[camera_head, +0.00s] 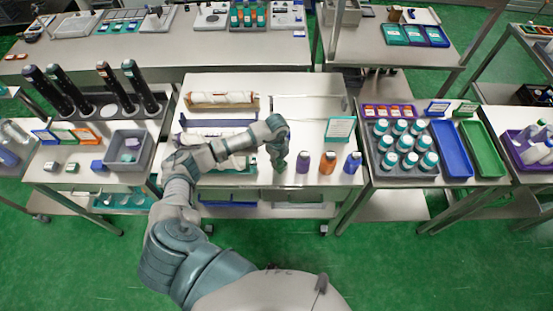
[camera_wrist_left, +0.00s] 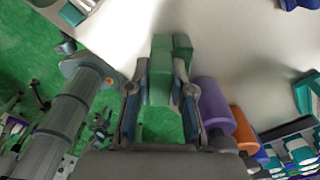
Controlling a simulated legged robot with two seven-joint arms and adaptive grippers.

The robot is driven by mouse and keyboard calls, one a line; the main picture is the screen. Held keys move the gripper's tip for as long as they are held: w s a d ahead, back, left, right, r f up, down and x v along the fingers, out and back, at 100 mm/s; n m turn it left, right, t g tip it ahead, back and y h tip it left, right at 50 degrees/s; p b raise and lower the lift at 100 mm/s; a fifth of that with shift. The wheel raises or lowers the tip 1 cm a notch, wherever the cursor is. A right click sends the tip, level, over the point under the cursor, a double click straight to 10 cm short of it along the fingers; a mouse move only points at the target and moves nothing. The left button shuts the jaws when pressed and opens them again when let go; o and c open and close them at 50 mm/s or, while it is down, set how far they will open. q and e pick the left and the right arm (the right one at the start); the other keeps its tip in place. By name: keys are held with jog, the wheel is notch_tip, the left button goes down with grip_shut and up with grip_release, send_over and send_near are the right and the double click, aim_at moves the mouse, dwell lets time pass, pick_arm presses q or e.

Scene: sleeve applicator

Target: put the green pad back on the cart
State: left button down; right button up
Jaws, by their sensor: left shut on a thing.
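My left gripper (camera_head: 280,160) is over the front part of the steel cart (camera_head: 300,112), left of the row of small bottles. In the left wrist view its two fingers (camera_wrist_left: 160,95) are shut on the green pad (camera_wrist_left: 160,60), a blocky green piece that sticks out beyond the fingertips. The pale cart top lies beyond the pad; I cannot tell whether the pad touches it. In the head view the pad is mostly hidden by the gripper. My right gripper is not in view.
Purple (camera_head: 303,163), orange (camera_head: 328,163) and blue (camera_head: 352,163) bottles stand close to the right of the gripper. Wrapped rolls (camera_head: 222,99) lie on the cart's left half. A tray of bottles (camera_head: 400,172) is farther right.

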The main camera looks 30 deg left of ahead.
pick_arm(q)
jog(key=c, duration=1)
grip_release()
jog(key=shift+a, duration=0.2)
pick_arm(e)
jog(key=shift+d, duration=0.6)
pick_arm(q)
jog(key=shift+a+f, duration=0.1)
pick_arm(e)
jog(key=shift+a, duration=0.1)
pick_arm(q)
jog(key=shift+a, duration=0.1)
jog(key=shift+r, duration=0.45)
notch_tip(320, 180, up, 11)
jog(key=shift+r+b, duration=0.15)
jog(key=shift+b, duration=0.75)
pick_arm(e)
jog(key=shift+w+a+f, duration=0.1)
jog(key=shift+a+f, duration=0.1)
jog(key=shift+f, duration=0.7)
